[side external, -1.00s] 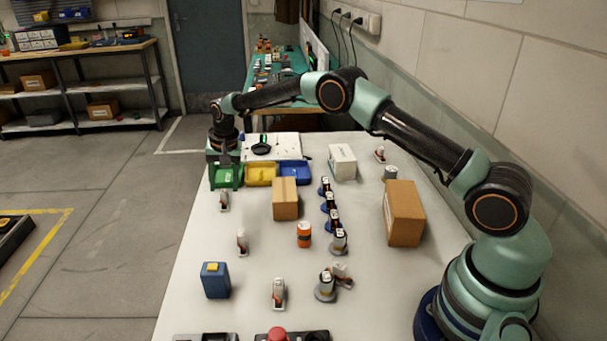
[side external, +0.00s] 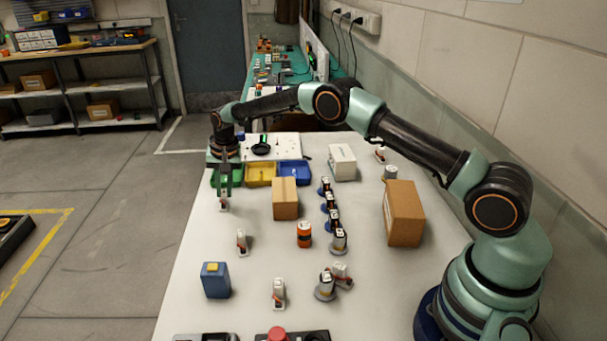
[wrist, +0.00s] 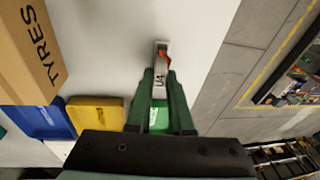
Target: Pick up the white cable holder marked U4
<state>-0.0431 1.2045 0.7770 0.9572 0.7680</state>
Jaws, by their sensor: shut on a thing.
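The white cable holder marked U4 (wrist: 161,63) is between my fingers in the wrist view, with a red-orange part near its top and its mark readable sideways. In the side external view the cable holder (side external: 223,204) stands at the left edge of the white table, in front of the green bin. My gripper (wrist: 160,78) is shut on it, one finger on each side. In the side external view my gripper (side external: 224,188) points down at it and hides its upper part. The holder appears to be still at table level.
Green (side external: 237,178), yellow (side external: 261,175) and blue (side external: 294,174) bins stand just behind. A cardboard box (side external: 285,199) stands to the right. Other white holders (side external: 242,242) (side external: 279,294) and a blue box (side external: 216,281) stand nearer the camera. Table between them is clear.

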